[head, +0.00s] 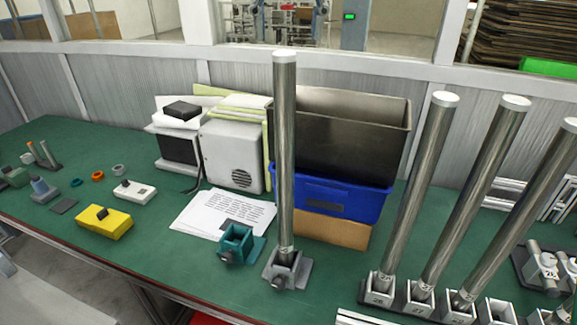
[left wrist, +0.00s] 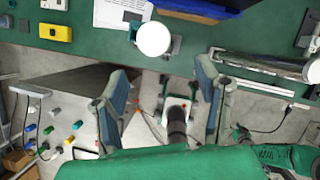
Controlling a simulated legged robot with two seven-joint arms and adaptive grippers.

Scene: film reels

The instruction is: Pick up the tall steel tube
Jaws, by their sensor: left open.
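A tall steel tube (head: 284,150) with a white cap stands upright in a square grey clamp block (head: 286,268) near the front of the green table. In the left wrist view, a round white cap (left wrist: 154,39), seen from above, appears to be its top. More tall steel tubes (head: 420,185) stand in a row of holders at the right. My left gripper (left wrist: 162,90) is open, with its two blue-grey fingers apart and nothing between them. The cap shows beyond the fingertips, apart from them. No gripper can be made out in the head view, and my right gripper does not show.
An empty teal clamp block (head: 237,243) stands just left of the tube. A blue bin (head: 340,200) with a dark metal box (head: 345,130) is behind it. Papers (head: 222,213) and a yellow box (head: 104,222) lie to the left. The table's front edge runs close by.

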